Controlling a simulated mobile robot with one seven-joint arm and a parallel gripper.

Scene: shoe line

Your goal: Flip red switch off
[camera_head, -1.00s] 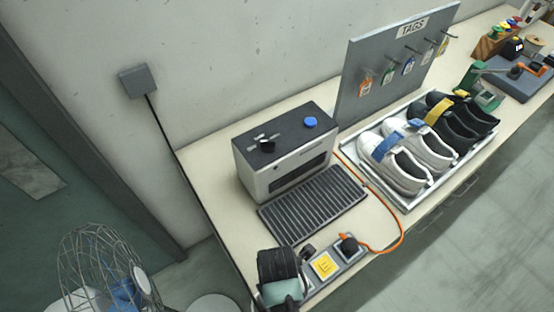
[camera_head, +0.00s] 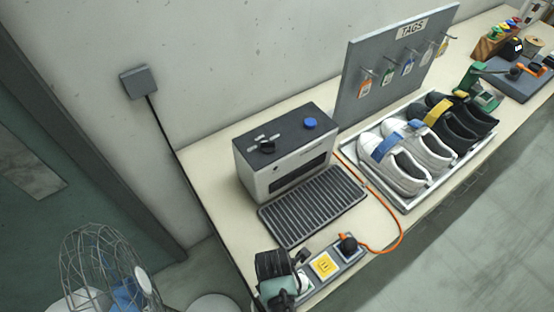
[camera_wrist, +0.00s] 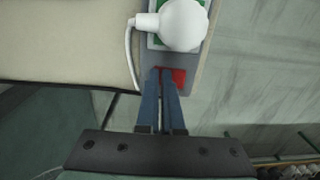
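The red switch (camera_wrist: 178,76) is at the near end of a grey power strip (camera_wrist: 190,60) in the wrist view, partly covered by my fingers. My gripper (camera_wrist: 164,72) has its two blue-grey fingers side by side, almost together, with nothing seen between them. The fingertips overlap the switch's left part; I cannot tell whether they touch it. In the head view, the strip (camera_head: 338,255) lies at the table's front left corner. There my dark wrist (camera_head: 273,266) hides the red switch.
A white plug (camera_wrist: 184,24) sits in a green socket beside the red switch. The strip also has a yellow socket (camera_head: 323,265) and a black plug (camera_head: 348,244) with an orange cord. A grey machine (camera_head: 285,150) and shoe tray (camera_head: 436,178) stand behind. A fan (camera_head: 100,268) stands left.

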